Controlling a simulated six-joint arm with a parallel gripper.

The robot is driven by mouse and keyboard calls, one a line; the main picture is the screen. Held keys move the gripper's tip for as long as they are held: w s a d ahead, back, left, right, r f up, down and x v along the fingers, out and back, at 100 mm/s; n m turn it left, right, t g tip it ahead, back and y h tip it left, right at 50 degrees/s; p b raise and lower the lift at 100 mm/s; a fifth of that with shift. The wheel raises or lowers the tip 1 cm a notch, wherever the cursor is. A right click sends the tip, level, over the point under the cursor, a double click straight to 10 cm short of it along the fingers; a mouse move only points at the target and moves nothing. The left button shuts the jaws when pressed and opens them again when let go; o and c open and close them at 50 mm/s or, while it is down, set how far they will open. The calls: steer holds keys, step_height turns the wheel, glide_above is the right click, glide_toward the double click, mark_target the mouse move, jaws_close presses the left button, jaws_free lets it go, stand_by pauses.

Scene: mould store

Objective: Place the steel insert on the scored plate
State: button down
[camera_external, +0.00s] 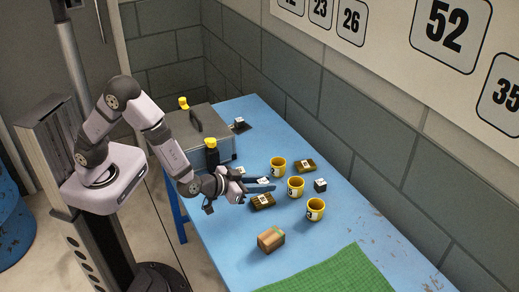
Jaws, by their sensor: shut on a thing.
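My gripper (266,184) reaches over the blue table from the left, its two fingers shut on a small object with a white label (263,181). The object is mostly hidden by the fingers; it may be the steel insert, but I cannot tell for certain. It is held over the table beside a dark brown labelled block (262,203). A thin dark plate (246,127) lies at the far end of the table with a small grey labelled piece (238,121) at it. I cannot make out scoring on any plate.
Three yellow mugs (295,187) stand right of my gripper. A dark cube (320,185) and another brown block (306,166) lie beyond. A cardboard-coloured block (271,240) and green mat (335,275) are nearer.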

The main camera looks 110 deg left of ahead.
mark_target(263, 199)
steer(key=shift+f, duration=2.05)
steer(key=shift+f, duration=0.1)
steer(key=shift+f, duration=0.15)
steer(key=c, duration=1.4)
jaws_free()
steer(key=shift+c, duration=0.2)
steer(key=shift+r, duration=0.3)
steer(key=v, duration=1.2)
steer(key=shift+f, duration=0.2)
